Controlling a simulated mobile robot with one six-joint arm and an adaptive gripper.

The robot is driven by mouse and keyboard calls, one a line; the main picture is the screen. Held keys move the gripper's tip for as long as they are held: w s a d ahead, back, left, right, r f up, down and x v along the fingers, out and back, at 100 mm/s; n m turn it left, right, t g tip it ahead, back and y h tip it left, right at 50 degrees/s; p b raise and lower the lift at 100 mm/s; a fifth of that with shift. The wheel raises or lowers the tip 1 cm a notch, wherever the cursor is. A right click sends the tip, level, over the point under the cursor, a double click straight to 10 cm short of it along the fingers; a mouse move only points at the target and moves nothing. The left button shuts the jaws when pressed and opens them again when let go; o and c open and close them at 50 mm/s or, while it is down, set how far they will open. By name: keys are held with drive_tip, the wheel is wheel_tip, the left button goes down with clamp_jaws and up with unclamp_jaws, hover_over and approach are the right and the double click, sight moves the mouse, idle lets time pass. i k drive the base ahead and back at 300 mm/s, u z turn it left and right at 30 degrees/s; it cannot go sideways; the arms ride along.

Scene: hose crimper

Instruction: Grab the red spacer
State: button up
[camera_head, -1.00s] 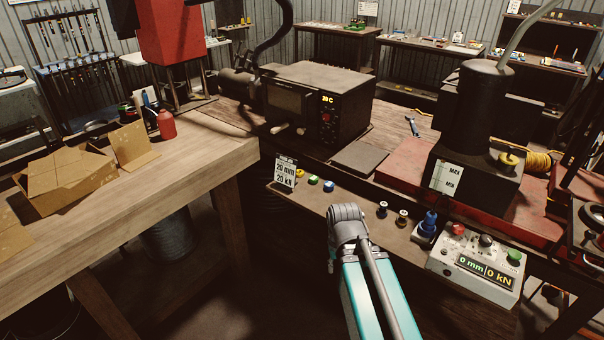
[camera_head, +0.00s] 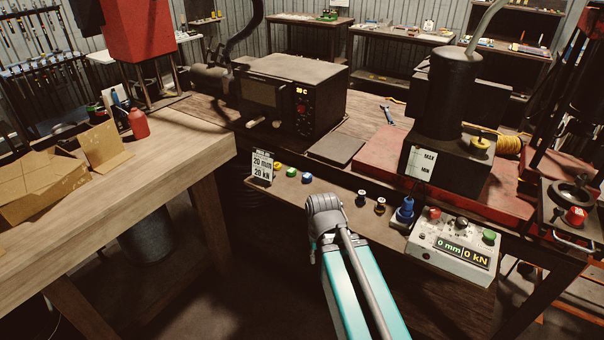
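A small red cylindrical piece (camera_head: 577,216), which looks like the red spacer, sits on the dark round-topped stand at the right edge. My teal arm reaches up from the bottom middle and ends in a grey rounded joint in front of the ledge, well left of the red piece. No gripper fingers show.
A control box (camera_head: 453,246) reading 0 mm and 0 kN, with red and green buttons, stands between my arm and the red piece. A blue-capped piece (camera_head: 404,210) is left of it. A black machine (camera_head: 447,165) stands behind. A wooden table (camera_head: 190,160) is at left.

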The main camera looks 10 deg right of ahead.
sight(576, 214)
drive_tip(key=u, duration=0.45)
drive_tip(key=i, duration=0.1)
drive_tip(key=z, duration=3.75)
